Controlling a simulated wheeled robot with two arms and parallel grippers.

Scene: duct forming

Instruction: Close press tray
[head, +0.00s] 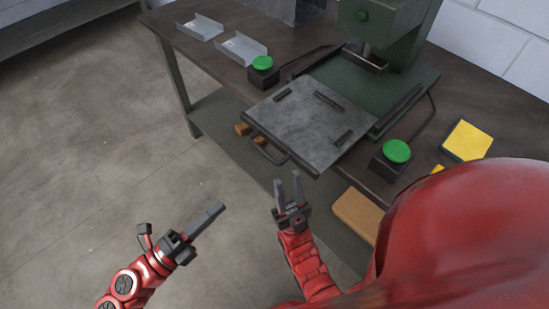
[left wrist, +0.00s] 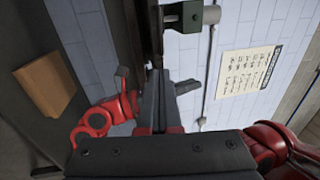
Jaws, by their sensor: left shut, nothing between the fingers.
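The press tray (head: 310,122) is a flat grey metal plate with dark raised bars on it. It is pulled out from the green press (head: 385,40) and juts past the table's front edge. Its dark looped handle (head: 268,154) hangs at the front. My left gripper (head: 222,206) is shut and empty, over the floor to the left of and in front of the tray, apart from the handle. My right gripper (head: 287,184) has its two fingers apart, empty, just in front of the tray's front edge. The left wrist view shows no tray clearly.
Two green buttons on black boxes flank the tray, one at the left (head: 262,64) and one at the right (head: 396,152). Bent metal pieces (head: 241,47) lie on the table's left part. A yellow block (head: 466,141) lies at the right. The floor (head: 90,170) at left is clear.

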